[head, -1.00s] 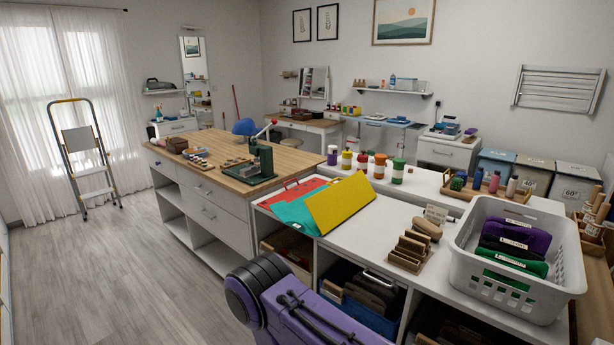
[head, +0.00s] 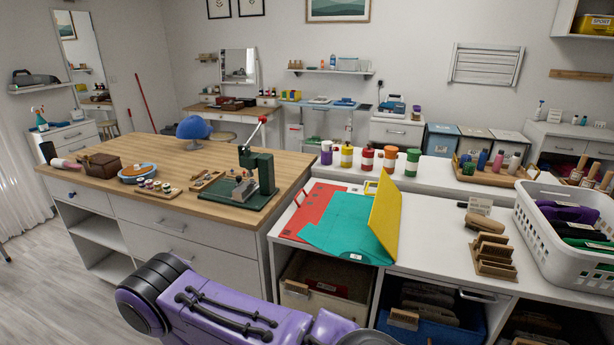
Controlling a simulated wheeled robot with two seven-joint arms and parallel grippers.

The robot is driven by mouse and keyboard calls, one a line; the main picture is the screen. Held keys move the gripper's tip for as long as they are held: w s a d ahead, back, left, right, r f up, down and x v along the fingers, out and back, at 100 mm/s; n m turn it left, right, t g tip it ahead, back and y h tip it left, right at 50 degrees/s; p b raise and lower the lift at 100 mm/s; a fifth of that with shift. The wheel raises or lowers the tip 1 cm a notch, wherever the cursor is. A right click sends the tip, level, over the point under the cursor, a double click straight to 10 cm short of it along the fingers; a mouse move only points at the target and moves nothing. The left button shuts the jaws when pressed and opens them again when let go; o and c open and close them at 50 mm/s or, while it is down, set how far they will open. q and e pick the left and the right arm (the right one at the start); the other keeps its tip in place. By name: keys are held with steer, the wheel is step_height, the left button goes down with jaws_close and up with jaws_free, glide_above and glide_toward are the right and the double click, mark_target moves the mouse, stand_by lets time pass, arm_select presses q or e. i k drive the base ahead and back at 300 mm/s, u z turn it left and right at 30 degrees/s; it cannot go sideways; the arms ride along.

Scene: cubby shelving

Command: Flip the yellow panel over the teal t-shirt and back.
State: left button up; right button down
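The yellow panel (head: 385,212) stands steeply raised at the right edge of the folding board on the white counter. The teal t-shirt (head: 342,226) lies flat to its left, with its front edge close to the counter's front edge. The red panel (head: 311,208) lies at the left, partly under the teal cloth. Nothing of mine touches the panel in view. A purple arm link of mine crosses the bottom of the picture, in front of the counter. Neither gripper shows.
A brush (head: 479,222) and a wooden rack (head: 493,255) sit right of the panel. A white basket (head: 565,232) stands at far right. Paint jars (head: 367,160) line the raised shelf behind. A wooden-topped cabinet (head: 130,198) with a green press (head: 257,170) is at left.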

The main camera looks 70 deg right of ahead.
mark_target(384, 221)
steer(key=i, duration=1)
steer(key=z, duration=2.35)
